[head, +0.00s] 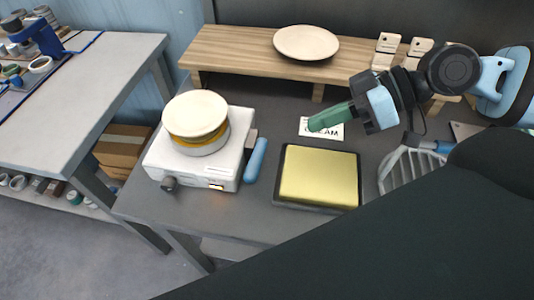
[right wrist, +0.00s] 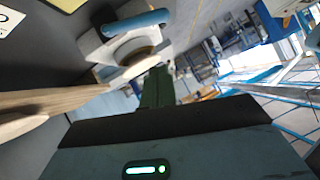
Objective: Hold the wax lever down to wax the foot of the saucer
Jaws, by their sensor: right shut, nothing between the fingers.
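A cream saucer (head: 195,113) lies on top of the white waxing machine (head: 165,158), over a yellow band and a pale round pan. The blue wax lever (head: 256,160) is on the machine's right side, apart from my gripper. The lever also shows at the top of the right wrist view (right wrist: 138,22). My right gripper (head: 314,124), with green fingers, is shut and empty. In the head view it appears over the label card, to the right of the lever and above it. My left gripper is not in view.
A yellow pad in a dark tray (head: 320,178) lies right of the lever. Behind is a wooden shelf (head: 240,52) bearing a cream plate (head: 306,42) and small wooden blocks. A printed card (head: 333,132) and a white rack (head: 408,168) are on the right.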

